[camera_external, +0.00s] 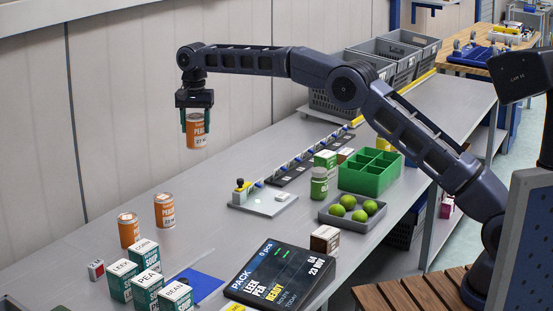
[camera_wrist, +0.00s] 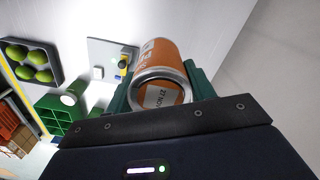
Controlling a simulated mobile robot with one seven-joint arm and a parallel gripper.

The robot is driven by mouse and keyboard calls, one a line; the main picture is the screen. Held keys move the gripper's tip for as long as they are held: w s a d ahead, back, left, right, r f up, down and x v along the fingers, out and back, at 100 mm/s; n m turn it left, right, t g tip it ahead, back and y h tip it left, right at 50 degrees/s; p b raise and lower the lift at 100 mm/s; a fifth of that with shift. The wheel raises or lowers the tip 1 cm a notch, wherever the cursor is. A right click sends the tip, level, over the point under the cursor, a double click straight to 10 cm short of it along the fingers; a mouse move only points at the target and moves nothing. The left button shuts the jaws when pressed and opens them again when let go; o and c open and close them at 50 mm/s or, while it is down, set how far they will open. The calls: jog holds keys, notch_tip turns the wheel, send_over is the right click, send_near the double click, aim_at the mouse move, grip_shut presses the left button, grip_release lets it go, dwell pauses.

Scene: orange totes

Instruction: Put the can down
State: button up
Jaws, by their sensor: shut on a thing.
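An orange can (camera_external: 196,131) with a white label is held upright in my gripper (camera_external: 196,112), high above the grey table (camera_external: 130,203). In the wrist view the can (camera_wrist: 163,82) sits between the green fingers of my gripper (camera_wrist: 163,95), with its metal end and a small printed label facing the camera. My gripper is shut on the can. Two similar orange cans stand on the table at the left, one nearer the front (camera_external: 129,231) and one a little behind it (camera_external: 165,211). What lies directly beneath the held can is bare table or wall side.
Several white-and-green soup boxes (camera_external: 147,290) stand at the front left, near a blue mat (camera_external: 197,287). A display panel (camera_external: 279,275), a tray of limes (camera_external: 351,227), a green divided box (camera_external: 370,171) and a grey plate (camera_external: 264,200) occupy the middle and right. The back left table is clear.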

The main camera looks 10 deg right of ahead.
jog(key=a+f, duration=0.1)
jog(key=f, duration=0.6)
jog(key=a+f, duration=0.1)
jog(key=f, duration=0.6)
jog(key=a+f, duration=0.1)
jog(key=f, duration=0.6)
jog(key=shift+w+a+f, duration=0.1)
jog(key=shift+w+f, duration=0.1)
jog(key=shift+w, duration=0.15)
jog(key=shift+f, duration=0.15)
jog(key=o, duration=1.2)
notch_tip(320, 180, up, 12)
jog(key=shift+r, duration=0.15)
